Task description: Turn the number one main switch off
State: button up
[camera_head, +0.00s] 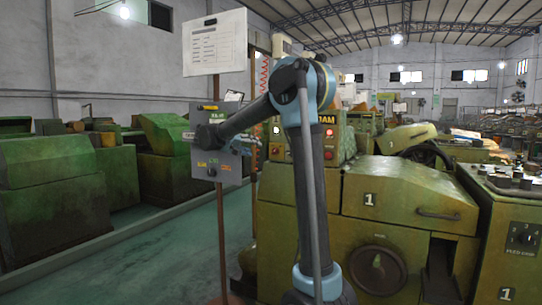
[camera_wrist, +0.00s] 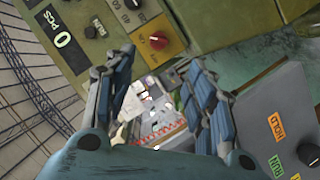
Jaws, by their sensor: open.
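A red rotary knob (camera_wrist: 159,40) on a yellow square plate shows in the wrist view, on an olive-green panel; it looks like a main switch, but I cannot read its position. My gripper (camera_wrist: 160,66) is open, its two blue fingers apart and nothing between them. The knob lies beyond the fingertips, toward the top of the picture, apart from them. In the head view, the green machine marked 1 (camera_head: 370,199) stands right of centre, with a control panel (camera_head: 335,143) partly hidden by my arm. My gripper (camera_head: 242,147) is small there, near a grey box.
The grey box (camera_head: 212,172) on a post stands left of my arm; it also shows in the wrist view (camera_wrist: 262,125) with HOLD and RUN labels and a black knob. A white notice board (camera_head: 215,44) hangs above. Open green floor (camera_head: 150,260) lies to the left.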

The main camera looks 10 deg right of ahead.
aim_at(273, 152)
jog(key=x, duration=1.4)
jog(key=shift+d, duration=0.35)
